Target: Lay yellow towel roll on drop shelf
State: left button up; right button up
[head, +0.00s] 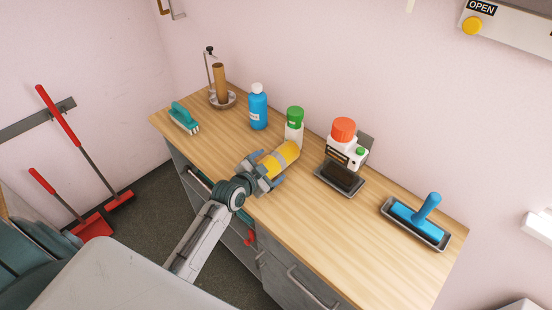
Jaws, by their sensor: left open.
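The yellow towel roll (282,156) lies on the wooden counter near its middle, in front of the white bottle with a green cap. My left gripper (264,171) reaches in over the front edge with its blue-grey fingers open on either side of the roll's near end. The fingers hide part of that end, and I cannot tell whether they touch it. I cannot tell for sure which surface is the drop shelf. My right gripper is out of view.
On the wooden counter (350,234) stand a holder with a brown roll (220,84), teal brush (184,117), blue bottle (258,108), green-capped bottle (294,124), red-topped container (342,142), dark tray (340,179) and blue-handled tool (418,216). Bare wood lies at the front right.

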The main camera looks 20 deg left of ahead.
pick_arm(q)
jog(key=shift+x, duration=0.8)
jog(key=shift+s, duration=0.1)
jog(key=shift+c, duration=0.6)
jog(key=shift+r, duration=0.1)
jog(key=c, duration=1.1)
